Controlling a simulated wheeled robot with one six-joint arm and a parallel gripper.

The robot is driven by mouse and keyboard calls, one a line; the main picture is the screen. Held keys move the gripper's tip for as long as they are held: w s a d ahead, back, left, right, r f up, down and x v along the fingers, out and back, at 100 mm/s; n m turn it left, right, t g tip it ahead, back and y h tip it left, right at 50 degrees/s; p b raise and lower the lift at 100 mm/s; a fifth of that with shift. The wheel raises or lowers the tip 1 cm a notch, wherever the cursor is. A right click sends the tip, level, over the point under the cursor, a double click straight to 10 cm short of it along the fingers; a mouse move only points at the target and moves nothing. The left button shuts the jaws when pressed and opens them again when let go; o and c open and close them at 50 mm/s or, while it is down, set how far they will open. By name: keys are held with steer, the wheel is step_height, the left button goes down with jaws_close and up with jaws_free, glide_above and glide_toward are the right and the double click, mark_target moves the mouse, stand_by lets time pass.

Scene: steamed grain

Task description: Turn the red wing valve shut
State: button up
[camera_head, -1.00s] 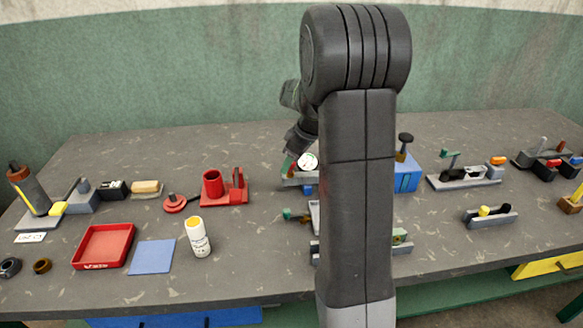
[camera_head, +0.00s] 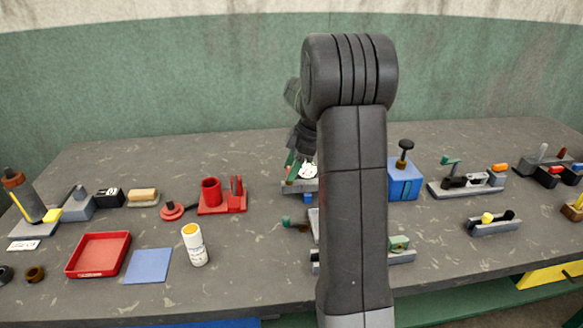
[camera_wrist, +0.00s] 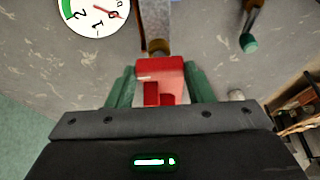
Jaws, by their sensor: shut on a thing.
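The red wing valve (camera_wrist: 160,72) shows in the wrist view, at the end of a brass stem on a grey metal pipe (camera_wrist: 155,20). My gripper (camera_wrist: 163,86) has its two green fingers on either side of the red wing and is shut on it. In the head view my gripper (camera_head: 293,168) is beside a white dial gauge (camera_head: 309,169), partly hidden by my arm. The gauge also shows at the top left of the wrist view (camera_wrist: 92,14), with a red needle and a green band. The valve cannot be made out in the head view.
A blue block with a black knob (camera_head: 403,181) stands right of my arm. A red fixture (camera_head: 222,202), red tray (camera_head: 98,256), blue mat (camera_head: 148,266) and white bottle (camera_head: 195,247) are to the left. A green-tipped handle (camera_wrist: 249,42) is near my gripper.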

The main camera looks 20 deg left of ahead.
steer(key=shift+o, duration=0.2)
steer(key=o, duration=1)
steer(key=shift+c, duration=0.2)
steer(key=v, duration=1.4)
steer(key=shift+a+f, duration=0.1)
steer(key=shift+a, duration=0.05)
steer(key=x, duration=1.3)
steer(key=shift+f, duration=0.4)
steer(key=shift+r, duration=0.1)
